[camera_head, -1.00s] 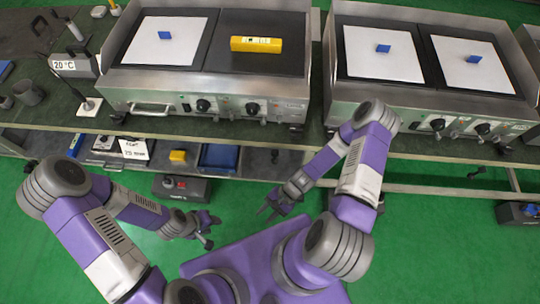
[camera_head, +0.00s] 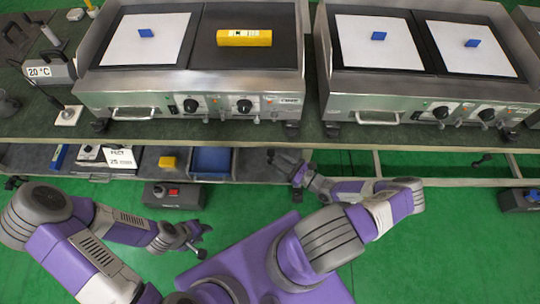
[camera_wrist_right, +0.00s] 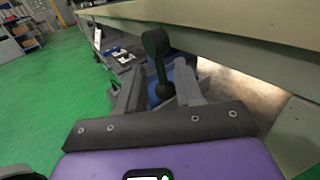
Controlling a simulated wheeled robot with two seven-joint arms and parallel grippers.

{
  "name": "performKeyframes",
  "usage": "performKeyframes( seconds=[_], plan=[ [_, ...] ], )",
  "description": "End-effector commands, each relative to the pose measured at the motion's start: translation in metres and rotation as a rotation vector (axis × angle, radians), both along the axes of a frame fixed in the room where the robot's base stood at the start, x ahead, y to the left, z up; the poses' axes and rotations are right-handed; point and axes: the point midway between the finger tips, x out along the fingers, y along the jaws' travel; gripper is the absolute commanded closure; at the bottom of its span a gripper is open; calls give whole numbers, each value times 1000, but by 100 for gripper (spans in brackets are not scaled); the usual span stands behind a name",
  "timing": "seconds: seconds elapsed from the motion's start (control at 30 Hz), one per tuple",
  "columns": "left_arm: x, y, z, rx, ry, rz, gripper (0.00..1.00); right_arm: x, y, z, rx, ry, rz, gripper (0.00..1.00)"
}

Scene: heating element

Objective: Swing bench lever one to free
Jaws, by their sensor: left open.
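A dark lever with a rounded knob (camera_wrist_right: 156,42) shows in the right wrist view, hanging below the bench edge. Its arm reaches down between the two fingers of my right gripper (camera_wrist_right: 160,92), which stand apart on either side; I see no clear contact. In the head view my right gripper (camera_head: 284,162) is just below the front edge of the left bench and largely covers this lever. Another dark lever (camera_head: 483,160) shows under the right bench. My left gripper (camera_head: 196,239) is open and empty, low above the green floor.
Two griddles stand on the bench: the left one (camera_head: 195,85) carries a yellow block (camera_head: 244,38), the right one (camera_head: 415,87) blue pieces on white sheets. A lower shelf holds a blue bin (camera_head: 212,162) and a yellow block (camera_head: 169,162). A red-button box (camera_head: 174,195) is below.

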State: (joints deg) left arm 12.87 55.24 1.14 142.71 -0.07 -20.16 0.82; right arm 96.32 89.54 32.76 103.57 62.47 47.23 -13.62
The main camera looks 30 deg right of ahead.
Motion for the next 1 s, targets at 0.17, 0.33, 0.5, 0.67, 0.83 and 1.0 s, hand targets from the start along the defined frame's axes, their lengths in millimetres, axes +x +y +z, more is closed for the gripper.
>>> performKeyframes(
  seconds=[0.17, 0.33, 0.5, 0.67, 0.83, 1.0],
  plan=[
    [0, 0, -9, 0, 0, 0, 57, 27, 14, -1, 2, -1, 5, 64],
    [0, 0, -13, 0, 0, 0, 57, 42, 21, -1, 0, 1, 5, 64],
    [0, 0, -13, 0, 0, 0, 57, 46, 23, -1, -2, 1, 5, 64],
    [0, 0, -13, 0, 0, 0, 57, 46, 23, 0, -1, 2, 5, 64],
    [0, 0, -13, 0, 0, 0, 57, 46, 23, 0, -1, 2, 5, 89],
    [0, 0, -13, 0, 0, 0, 57, 46, 23, -1, -1, 3, 5, 100]
  ],
)
